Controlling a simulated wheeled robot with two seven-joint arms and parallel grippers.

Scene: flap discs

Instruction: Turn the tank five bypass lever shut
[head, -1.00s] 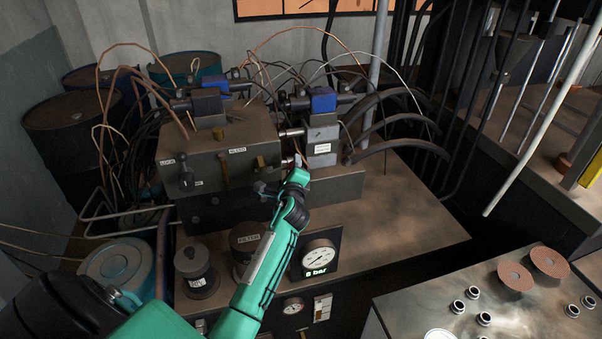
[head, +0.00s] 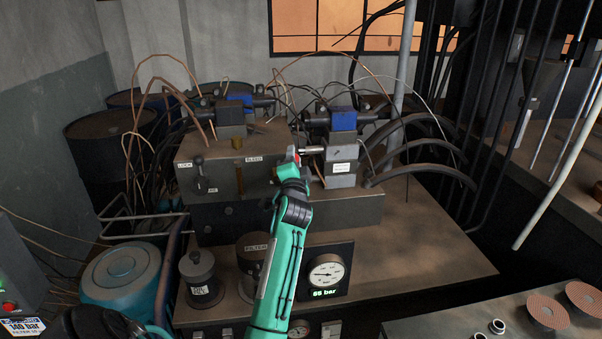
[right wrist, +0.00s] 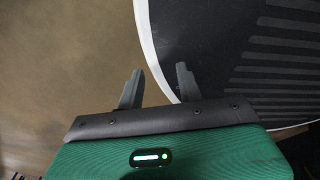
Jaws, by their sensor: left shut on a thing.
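My left gripper (head: 292,170) reaches up to the right front of the grey valve block (head: 215,180). It is shut on a small red-tipped lever (head: 292,153), most of which the gripper hides. I cannot read a tank number on it. A dark lever (head: 198,172) stands near the LOCK label, and a brass-coloured part shows by the BLEED label (head: 253,159). The round pressure gauge (head: 327,273) below has a green readout of about 65 bar. My right gripper (right wrist: 159,84) shows in the right wrist view, open and empty.
A blue-topped valve (head: 342,120) with thick black hoses stands right of the gripper. A FILTER canister (head: 253,262) and a smaller canister (head: 201,280) stand in front. Flap discs (head: 548,311) lie on the bench at lower right. The brown deck right of the block is clear.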

